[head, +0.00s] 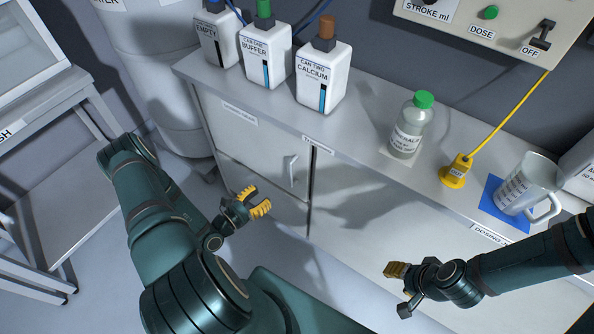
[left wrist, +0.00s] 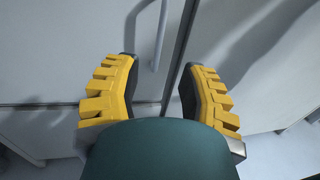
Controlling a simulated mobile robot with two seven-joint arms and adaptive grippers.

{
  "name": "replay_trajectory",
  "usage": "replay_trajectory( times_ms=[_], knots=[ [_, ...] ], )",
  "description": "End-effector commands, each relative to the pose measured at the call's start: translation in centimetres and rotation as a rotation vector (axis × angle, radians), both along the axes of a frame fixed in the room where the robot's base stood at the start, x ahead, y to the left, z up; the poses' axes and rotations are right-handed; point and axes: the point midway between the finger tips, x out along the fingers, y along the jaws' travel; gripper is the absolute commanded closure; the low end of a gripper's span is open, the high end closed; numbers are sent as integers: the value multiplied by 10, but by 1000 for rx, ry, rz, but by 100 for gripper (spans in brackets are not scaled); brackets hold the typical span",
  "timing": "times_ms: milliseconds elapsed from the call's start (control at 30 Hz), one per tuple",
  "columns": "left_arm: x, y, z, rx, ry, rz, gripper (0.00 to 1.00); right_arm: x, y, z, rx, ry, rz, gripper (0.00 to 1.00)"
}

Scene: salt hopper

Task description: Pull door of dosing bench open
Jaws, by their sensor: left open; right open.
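The dosing bench's door (head: 252,150) is a pale grey panel below the worktop, and it looks flush with the bench front. Its upright bar handle (head: 291,170) sits near the door's right edge, beside a dark seam. The handle also shows in the left wrist view (left wrist: 161,38), beyond and between the fingers. My left gripper (head: 257,201) is open and empty, in front of the door, to the left of and below the handle in the head view. My right gripper (head: 397,284) is open and empty in front of the right part of the bench.
On the worktop stand white bottles, among them calcium (head: 323,82) and buffer (head: 265,58), a green-capped bottle (head: 408,128), a yellow plug (head: 455,172) and a jug (head: 525,187) on a blue mat. A white barrel (head: 160,85) and a grey table (head: 85,165) stand left.

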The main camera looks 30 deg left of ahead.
Motion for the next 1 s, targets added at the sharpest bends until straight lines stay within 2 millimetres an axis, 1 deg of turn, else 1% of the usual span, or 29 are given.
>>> replay_trajectory(
  times_ms=[167,400,600,800,1000],
  knots=[
    [22,-8,0,-1,-2,-6,59,0,0,-2,0,0,1,53],
    [67,-21,0,0,-3,-8,59,1,0,-7,0,-3,0,53],
    [102,-31,0,0,-1,-8,59,2,0,-11,-1,-5,-1,53],
    [124,-37,0,0,-1,-7,59,3,0,-14,-1,-7,-2,53],
    [130,-38,0,-1,1,-6,59,3,0,-15,-1,-7,-2,53]
  ],
)
